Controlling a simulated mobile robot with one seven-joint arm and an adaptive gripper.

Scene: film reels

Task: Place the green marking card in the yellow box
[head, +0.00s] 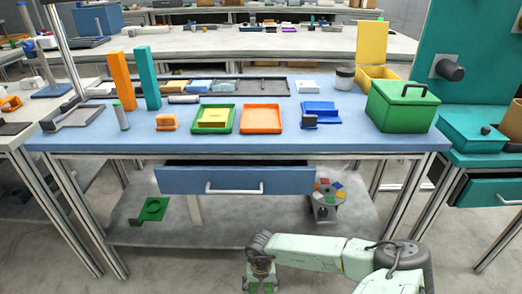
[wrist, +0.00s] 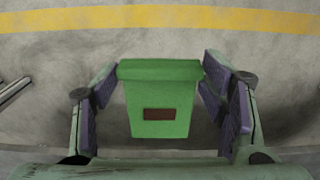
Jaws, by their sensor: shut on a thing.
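The green marking card (wrist: 160,108) is between my gripper's two purple-padded fingers (wrist: 165,95) in the wrist view. It has a thick top edge and a dark red-brown patch. In the head view my gripper (head: 262,284) is low, in front of the blue table, with a bit of green showing at its fingers. It is shut on the card, over the floor. The yellow box (head: 378,73) stands at the table's back right with its lid raised. A green lidded box in front hides part of it, and its inside is mostly hidden.
The green lidded box (head: 402,107) has a dark handle. Green (head: 197,128) and orange (head: 262,117) trays lie mid-table. Tall orange (head: 122,80) and teal (head: 147,78) blocks stand left. A blue drawer (head: 270,180) is under the tabletop (head: 350,142), whose front strip is clear.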

